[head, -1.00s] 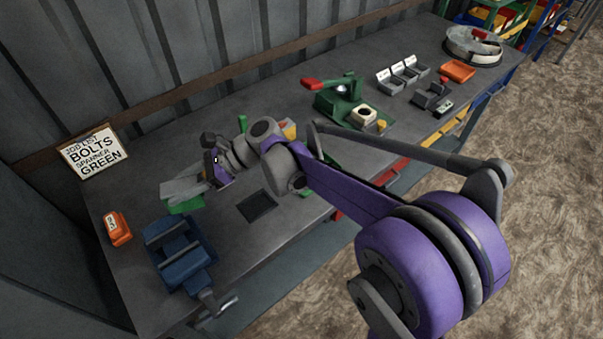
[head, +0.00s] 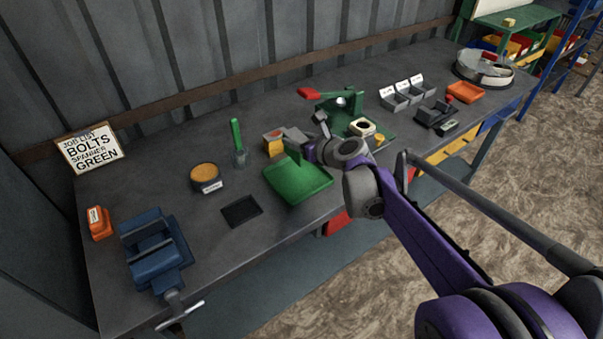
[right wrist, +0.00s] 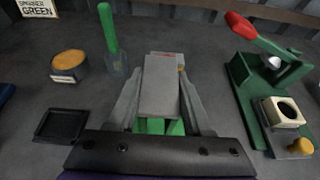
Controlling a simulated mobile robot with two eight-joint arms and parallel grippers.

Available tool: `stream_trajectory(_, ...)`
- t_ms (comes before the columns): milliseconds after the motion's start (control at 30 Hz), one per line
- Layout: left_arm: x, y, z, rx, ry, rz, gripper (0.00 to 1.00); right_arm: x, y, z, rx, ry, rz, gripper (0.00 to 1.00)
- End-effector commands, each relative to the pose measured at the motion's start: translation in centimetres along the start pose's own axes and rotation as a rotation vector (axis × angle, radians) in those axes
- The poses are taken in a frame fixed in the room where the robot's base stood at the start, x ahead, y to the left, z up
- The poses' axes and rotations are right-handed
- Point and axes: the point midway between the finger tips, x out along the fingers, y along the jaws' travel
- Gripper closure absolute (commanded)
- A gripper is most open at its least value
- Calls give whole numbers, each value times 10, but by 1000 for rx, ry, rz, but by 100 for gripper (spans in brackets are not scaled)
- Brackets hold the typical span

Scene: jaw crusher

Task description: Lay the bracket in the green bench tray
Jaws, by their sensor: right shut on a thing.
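The green bench tray (head: 312,191) lies on the bench, shallow and with a raised rim. The bracket looks apart from the tray floor, but contact with the rim is unclear. My left gripper is not in view.
A green press (head: 350,115) stands right. A blue vise (head: 153,252) is at front left.

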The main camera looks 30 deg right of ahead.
Motion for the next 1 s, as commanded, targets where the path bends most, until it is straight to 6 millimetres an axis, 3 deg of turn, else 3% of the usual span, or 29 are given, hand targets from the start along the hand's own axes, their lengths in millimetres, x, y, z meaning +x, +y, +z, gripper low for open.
stream_trajectory(200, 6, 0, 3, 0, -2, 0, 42, 15, 0, -35, 0, 0, 1, 100)
stream_trajectory(600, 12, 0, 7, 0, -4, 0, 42, 31, 0, -74, -1, 0, 2, 100)
stream_trajectory(1000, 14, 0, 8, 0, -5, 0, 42, 33, 1, -79, -1, 0, 2, 100)
